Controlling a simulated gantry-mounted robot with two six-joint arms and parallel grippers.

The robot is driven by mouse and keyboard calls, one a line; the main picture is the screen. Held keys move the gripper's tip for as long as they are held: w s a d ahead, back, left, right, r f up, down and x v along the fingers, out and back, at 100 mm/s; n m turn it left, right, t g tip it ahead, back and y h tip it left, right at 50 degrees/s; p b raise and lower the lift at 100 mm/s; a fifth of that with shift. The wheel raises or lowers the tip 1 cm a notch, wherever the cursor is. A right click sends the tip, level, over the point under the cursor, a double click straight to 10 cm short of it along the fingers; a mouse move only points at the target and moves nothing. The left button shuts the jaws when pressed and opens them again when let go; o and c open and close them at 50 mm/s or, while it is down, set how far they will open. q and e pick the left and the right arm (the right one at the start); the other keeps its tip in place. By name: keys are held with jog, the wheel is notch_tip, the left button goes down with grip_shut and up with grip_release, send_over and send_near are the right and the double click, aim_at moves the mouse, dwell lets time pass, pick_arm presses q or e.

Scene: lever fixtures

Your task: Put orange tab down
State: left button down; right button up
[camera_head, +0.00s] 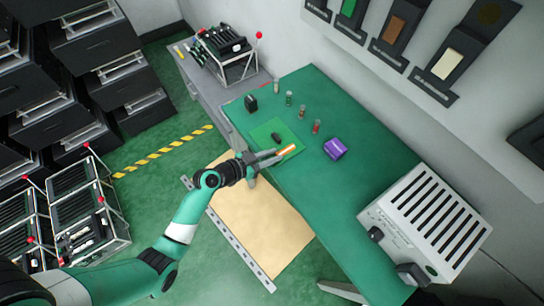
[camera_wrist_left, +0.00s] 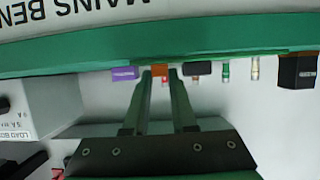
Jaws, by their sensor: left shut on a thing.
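An orange tab (camera_head: 287,150), a thin strip, shows at the tips of my left gripper (camera_head: 275,157), above or at the green mat on the bench. My left gripper is shut on it. In the left wrist view, orange (camera_wrist_left: 159,82) shows between the two fingertips (camera_wrist_left: 158,76). The fingers point toward the bench. I cannot tell whether the tab touches the mat. My right gripper is in neither view.
The green bench (camera_head: 350,190) carries a green mat (camera_head: 262,131) with a small dark object, a purple block (camera_head: 335,148), a black block (camera_head: 251,103), several small cylinders and a vented white box (camera_head: 425,222). Wall panels hold colored plates, one orange-brown (camera_head: 394,29).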

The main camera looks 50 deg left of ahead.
pick_arm(q)
jog(key=shift+f, duration=0.1)
jog(key=c, duration=0.7)
grip_release()
jog(key=shift+s+r, duration=0.15)
jog(key=shift+r, duration=0.2)
jog(key=p+v, duration=0.6)
jog(key=v, duration=0.5)
jog(key=shift+s, duration=0.35)
